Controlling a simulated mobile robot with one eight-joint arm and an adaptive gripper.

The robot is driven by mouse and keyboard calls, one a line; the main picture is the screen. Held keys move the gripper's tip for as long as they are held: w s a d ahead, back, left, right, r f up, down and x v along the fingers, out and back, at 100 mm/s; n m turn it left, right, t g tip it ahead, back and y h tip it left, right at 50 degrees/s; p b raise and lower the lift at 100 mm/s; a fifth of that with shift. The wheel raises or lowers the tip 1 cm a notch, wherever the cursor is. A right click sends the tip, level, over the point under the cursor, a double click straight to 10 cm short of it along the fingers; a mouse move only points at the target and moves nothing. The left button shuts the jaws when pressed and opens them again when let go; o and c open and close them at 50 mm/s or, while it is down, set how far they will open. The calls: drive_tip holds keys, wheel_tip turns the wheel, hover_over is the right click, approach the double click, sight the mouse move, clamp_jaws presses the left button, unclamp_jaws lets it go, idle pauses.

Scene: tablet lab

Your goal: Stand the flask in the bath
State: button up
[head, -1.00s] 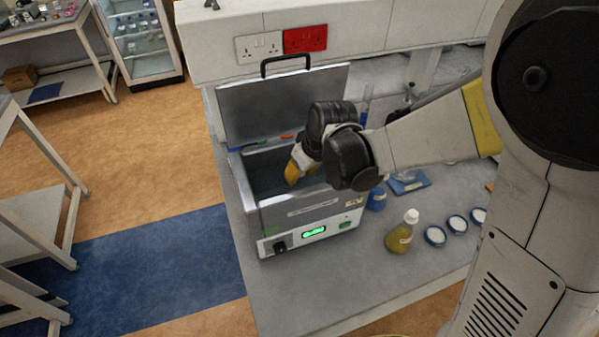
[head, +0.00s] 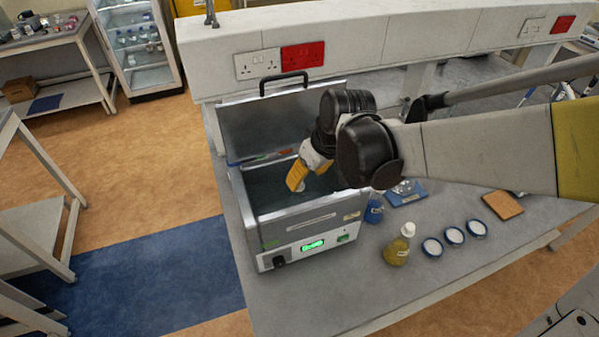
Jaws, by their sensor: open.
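The bath (head: 312,220) is a grey metal box with a lit green display, standing on the bench with its lid (head: 280,115) raised. My gripper (head: 296,182), with yellow fingers, points down over the bath's opening and is open. A small pale thing (head: 299,188) shows just beneath the fingers inside the bath; it looks like a cap, but what lies below it is hidden by the front wall. A conical flask (head: 397,248) with yellow contents and a white cap stands upright on the bench, right of the bath.
A blue-filled vessel (head: 374,209) stands close to the bath's right side. Several white-filled dishes (head: 454,236) lie right of the yellow flask. A blue balance-like device (head: 405,193) and a brown board (head: 502,205) are farther back. The front bench is clear.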

drive_tip(key=s+d+r+m+t+h, duration=0.1)
drive_tip(key=s+d+r+m, duration=0.2)
drive_tip(key=s+d, duration=0.3)
drive_tip(key=s+d+r+m+t+h, duration=0.1)
drive_tip(key=s+d+r+m+t, duration=0.1)
drive_tip(key=s+d+r, duration=0.3)
drive_tip(key=s+d+m, duration=0.1)
drive_tip(key=s+d, duration=0.1)
drive_tip(key=s, duration=0.1)
drive_tip(key=shift+s+m+t, duration=0.3)
drive_tip(key=shift+s+m, duration=0.05)
drive_tip(key=shift+m, duration=0.05)
drive_tip(key=shift+d, duration=0.1)
idle(0.4)
